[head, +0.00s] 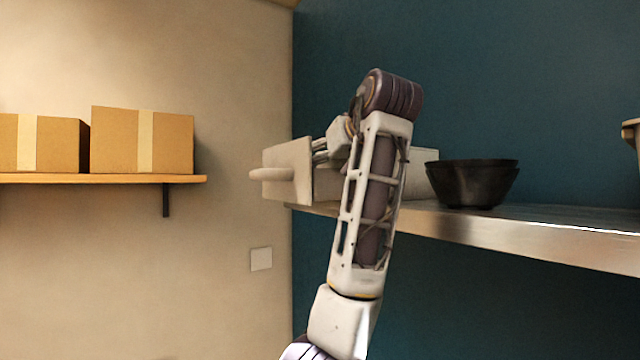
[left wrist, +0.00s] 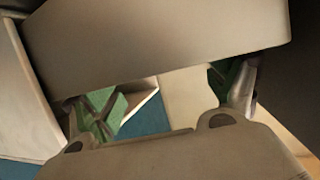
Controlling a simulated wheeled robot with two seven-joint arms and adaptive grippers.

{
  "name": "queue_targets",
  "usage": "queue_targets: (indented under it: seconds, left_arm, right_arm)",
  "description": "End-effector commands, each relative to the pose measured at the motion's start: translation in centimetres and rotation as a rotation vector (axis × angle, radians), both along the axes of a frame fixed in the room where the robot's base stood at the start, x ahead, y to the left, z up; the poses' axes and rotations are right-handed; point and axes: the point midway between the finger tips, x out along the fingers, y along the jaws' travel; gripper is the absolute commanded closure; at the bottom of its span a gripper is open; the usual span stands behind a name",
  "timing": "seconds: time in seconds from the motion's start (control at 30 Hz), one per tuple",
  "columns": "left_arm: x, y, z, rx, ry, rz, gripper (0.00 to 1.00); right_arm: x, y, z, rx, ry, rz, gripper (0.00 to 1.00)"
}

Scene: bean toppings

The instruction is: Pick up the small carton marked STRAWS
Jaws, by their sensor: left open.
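No carton with a readable STRAWS mark shows in either view. In the head view my left arm rises in the middle and bends over at the top. My left gripper (head: 326,150) is mostly hidden by the arm, near a pale drawer (head: 288,172) with a rounded handle. In the left wrist view the green-padded fingers of my left gripper (left wrist: 165,98) stand apart, with nothing visibly held between them. Blue and beige surfaces show through the gap. The drawer's inside is hidden. My right gripper is not in view.
A pale cabinet (head: 421,170) stands partly behind my arm on a metal shelf (head: 560,237). Stacked dark bowls (head: 472,184) stand right of it. Two taped cardboard boxes, a smaller one (head: 60,145) and a larger one (head: 120,140), sit on a wooden wall shelf (head: 120,179).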

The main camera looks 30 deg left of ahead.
Motion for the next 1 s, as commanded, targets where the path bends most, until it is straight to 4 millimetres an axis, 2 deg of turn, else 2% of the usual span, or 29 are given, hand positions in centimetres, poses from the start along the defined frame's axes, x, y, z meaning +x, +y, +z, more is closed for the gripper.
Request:
queue_targets:
  seconds: [0.33, 0.87, 1.0]
  left_arm:
    - [2.2, 2.5, -1.1, 0.0, 0.0, 0.001, 0.13]
    - [2.4, 2.7, -1.3, 0.0, -0.001, 0.0, 0.13]
    - [2.4, 2.7, -1.3, 0.0, -0.001, 0.0, 0.3]
  right_arm:
    - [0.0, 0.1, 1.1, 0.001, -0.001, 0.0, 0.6]
    - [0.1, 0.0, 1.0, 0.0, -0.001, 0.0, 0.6]
    - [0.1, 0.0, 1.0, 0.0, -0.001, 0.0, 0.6]
